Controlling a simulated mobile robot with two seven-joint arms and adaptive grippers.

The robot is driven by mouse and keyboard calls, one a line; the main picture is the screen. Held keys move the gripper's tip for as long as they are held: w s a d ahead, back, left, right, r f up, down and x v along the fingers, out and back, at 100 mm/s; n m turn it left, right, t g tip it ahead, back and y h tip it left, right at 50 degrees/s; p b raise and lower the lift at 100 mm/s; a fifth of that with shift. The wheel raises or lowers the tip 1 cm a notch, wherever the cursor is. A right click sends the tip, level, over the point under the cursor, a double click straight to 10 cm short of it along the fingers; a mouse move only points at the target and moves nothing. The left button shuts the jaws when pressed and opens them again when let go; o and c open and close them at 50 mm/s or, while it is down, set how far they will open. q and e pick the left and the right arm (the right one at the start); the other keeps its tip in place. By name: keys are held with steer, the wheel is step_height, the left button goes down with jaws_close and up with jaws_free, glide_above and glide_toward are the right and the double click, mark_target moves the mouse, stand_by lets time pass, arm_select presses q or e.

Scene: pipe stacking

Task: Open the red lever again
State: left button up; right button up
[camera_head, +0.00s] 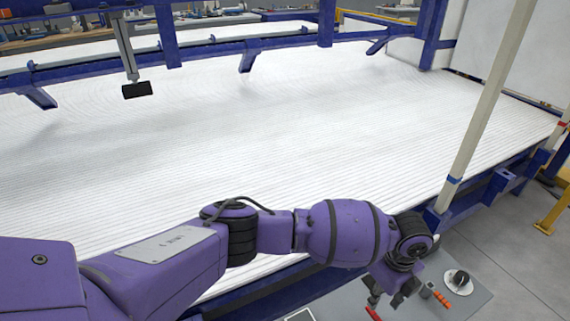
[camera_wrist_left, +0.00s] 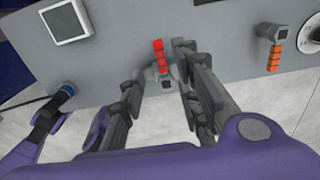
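The red lever (camera_wrist_left: 160,56) stands on a small grey mount on the grey panel (camera_wrist_left: 110,75), seen in the left wrist view. In the head view only a bit of the red lever (camera_head: 373,313) shows at the bottom edge, near my left gripper (camera_head: 387,294). In the left wrist view the fingers of my left gripper (camera_wrist_left: 161,66) are apart, one on each side of the red lever. Narrow gaps show between the lever and the fingers. I cannot tell whether either finger touches it.
An orange lever (camera_wrist_left: 274,56) and a round white dial (camera_wrist_left: 312,32) sit to the right on the panel.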

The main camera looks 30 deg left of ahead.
mark_target(374, 313)
arm_select(q)
step_height(374, 313, down, 7)
steer(key=shift+f+b, duration=0.1)
steer(key=shift+b, duration=0.35)
steer(key=shift+c, duration=0.3)
jaws_close()
